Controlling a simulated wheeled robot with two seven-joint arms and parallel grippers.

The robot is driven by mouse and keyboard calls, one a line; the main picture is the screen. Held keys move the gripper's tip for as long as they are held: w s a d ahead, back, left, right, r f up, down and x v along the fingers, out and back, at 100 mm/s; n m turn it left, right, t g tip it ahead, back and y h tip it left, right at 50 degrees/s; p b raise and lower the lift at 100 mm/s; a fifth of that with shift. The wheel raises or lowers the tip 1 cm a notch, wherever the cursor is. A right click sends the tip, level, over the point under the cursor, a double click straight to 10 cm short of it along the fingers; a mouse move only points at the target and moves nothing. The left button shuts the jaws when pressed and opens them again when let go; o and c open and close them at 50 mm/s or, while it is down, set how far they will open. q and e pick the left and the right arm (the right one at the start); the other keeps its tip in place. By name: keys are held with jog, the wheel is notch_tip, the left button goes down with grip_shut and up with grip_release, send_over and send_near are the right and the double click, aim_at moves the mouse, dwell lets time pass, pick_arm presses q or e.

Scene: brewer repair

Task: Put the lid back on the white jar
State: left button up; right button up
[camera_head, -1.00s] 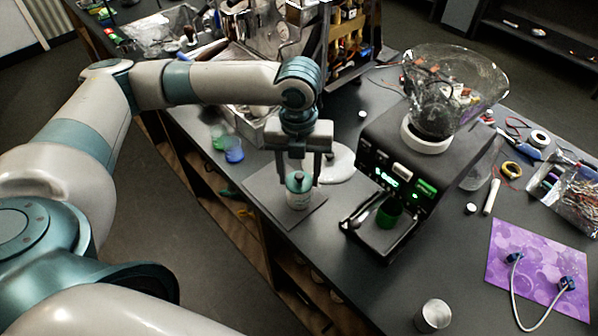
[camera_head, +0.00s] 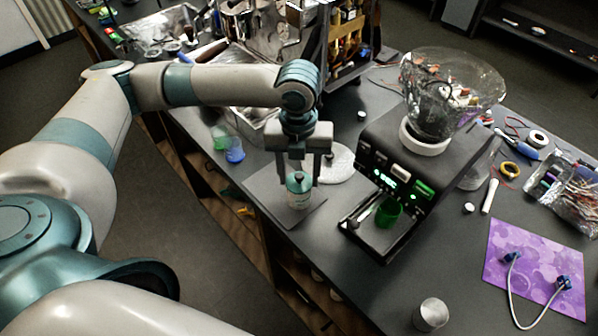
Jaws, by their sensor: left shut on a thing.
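The fingers hide part of the lid. My right gripper is not in view.
A black grinder (camera_head: 392,170) with a clear hopper and a green cup (camera_head: 388,212) stands right of the jar. A white round plate (camera_head: 337,165) lies behind the mat. Green and blue cups (camera_head: 234,154) stand to the left. A metal cylinder (camera_head: 431,315) and purple mat (camera_head: 535,265) are front right.

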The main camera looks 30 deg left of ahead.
pick_arm(q)
jog(key=o, duration=1.6)
jog(key=shift+c, duration=0.2)
jog(key=shift+r, duration=0.15)
jog(key=shift+r+p, duration=1.8)
jog(key=shift+p, duration=0.4)
jog(key=shift+r+p, duration=1.55)
jog(key=shift+p, duration=0.2)
grip_shut()
